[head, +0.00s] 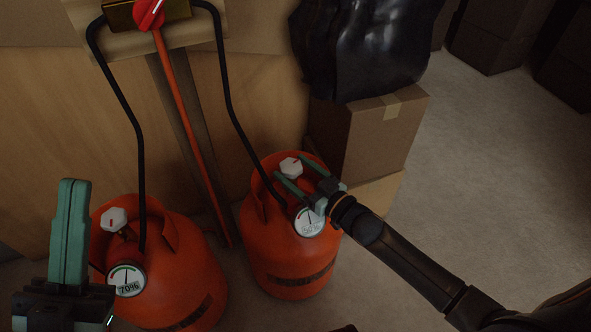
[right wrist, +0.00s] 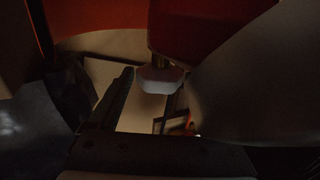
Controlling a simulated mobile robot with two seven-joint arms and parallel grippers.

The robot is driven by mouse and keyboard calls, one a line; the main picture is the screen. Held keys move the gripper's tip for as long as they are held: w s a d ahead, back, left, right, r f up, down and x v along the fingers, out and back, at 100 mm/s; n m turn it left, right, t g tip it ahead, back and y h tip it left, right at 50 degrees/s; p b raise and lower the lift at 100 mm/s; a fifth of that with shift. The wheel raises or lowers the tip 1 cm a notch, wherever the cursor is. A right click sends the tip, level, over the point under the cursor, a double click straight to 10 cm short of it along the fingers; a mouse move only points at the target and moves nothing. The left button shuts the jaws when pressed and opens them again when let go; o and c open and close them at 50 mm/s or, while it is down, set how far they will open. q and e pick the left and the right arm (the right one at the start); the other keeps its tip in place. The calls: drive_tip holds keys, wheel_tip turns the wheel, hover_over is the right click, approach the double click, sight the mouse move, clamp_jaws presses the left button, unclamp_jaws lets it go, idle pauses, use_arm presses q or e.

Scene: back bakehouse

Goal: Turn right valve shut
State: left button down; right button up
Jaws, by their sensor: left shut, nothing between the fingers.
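The right orange gas bottle (head: 285,262) stands on the floor. Its white valve knob (head: 291,167), with a red mark, is on top and also shows pale in the right wrist view (right wrist: 160,79). My right gripper (head: 290,168) reaches in from the right, its two fingers apart, with the knob between or just beyond the fingertips. I cannot tell whether either finger touches it. My left gripper (head: 73,183) is shut and empty, pointing up in front of the left bottle.
The left orange bottle (head: 187,262) has its own white knob (head: 114,219) and a gauge (head: 126,280) reading 70%. Black hoses (head: 229,92) run up to a brass block with a red lever (head: 151,13). Cardboard boxes (head: 378,135) with a black bag stand behind.

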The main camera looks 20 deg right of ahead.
drive_tip(key=shift+o, duration=0.2)
drive_tip(key=shift+s+d, duration=0.1)
use_arm(q)
wheel_tip(320, 180, up, 3)
drive_tip(key=p, duration=0.3)
drive_tip(key=shift+a+r+m, duration=0.15)
drive_tip(key=shift+r+m, duration=0.05)
drive_tip(key=shift+m, duration=0.2)
use_arm(e)
drive_tip(key=v, duration=1.2)
drive_tip(key=shift+s, duration=0.15)
